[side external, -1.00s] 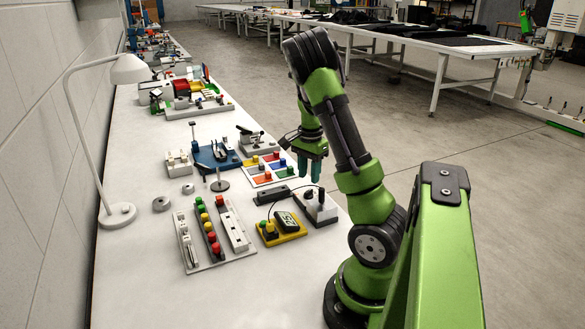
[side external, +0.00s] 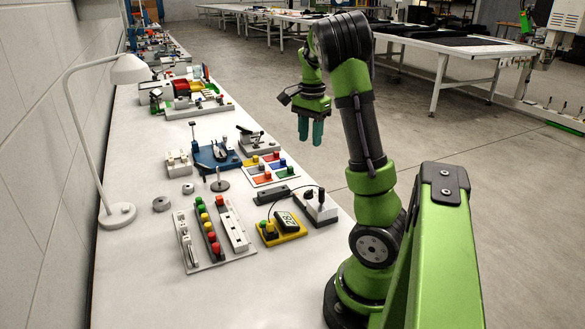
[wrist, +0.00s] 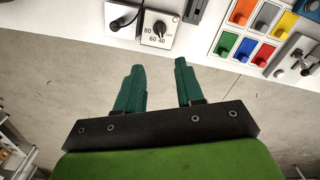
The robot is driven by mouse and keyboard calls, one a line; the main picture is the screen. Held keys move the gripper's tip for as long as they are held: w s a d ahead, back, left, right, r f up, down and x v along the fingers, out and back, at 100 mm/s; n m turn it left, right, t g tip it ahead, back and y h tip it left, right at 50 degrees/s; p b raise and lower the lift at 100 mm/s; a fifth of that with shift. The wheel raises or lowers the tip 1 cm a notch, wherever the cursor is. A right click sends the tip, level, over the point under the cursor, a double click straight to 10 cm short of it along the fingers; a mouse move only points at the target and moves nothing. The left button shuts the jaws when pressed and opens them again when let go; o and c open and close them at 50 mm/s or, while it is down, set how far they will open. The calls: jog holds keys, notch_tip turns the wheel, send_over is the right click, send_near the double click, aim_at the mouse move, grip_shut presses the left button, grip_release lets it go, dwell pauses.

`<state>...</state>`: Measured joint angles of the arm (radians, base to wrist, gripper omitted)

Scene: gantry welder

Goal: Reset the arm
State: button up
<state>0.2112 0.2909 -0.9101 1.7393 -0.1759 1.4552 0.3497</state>
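My gripper (side external: 311,141) hangs fingers-down from my green and black arm, well above the table's right edge in the side external view. Its two teal fingers are apart with nothing between them. In the wrist view the open fingers (wrist: 160,66) have bare grey floor behind them.
A white lamp (side external: 122,215) stands on the left.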

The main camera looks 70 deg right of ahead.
jog(key=w+a+n+t+y, duration=0.1)
jog(key=w+a+n+t, duration=0.3)
jog(key=a, duration=0.6)
jog(key=w+a+n, duration=0.2)
jog(key=a+n, duration=0.5)
jog(key=a, duration=0.3)
jog(key=s+a+r+n+t, duration=0.1)
jog(key=s+a+r+n, duration=0.1)
jog(key=a, duration=0.5)
jog(key=s+a+r+n+t+y, duration=0.1)
jog(key=s+a+r+n+t, duration=0.1)
jog(key=a+n, duration=0.3)
jog(key=a, duration=0.3)
jog(key=shift+s+a+r, duration=0.15)
jog(key=shift+r, duration=0.1)
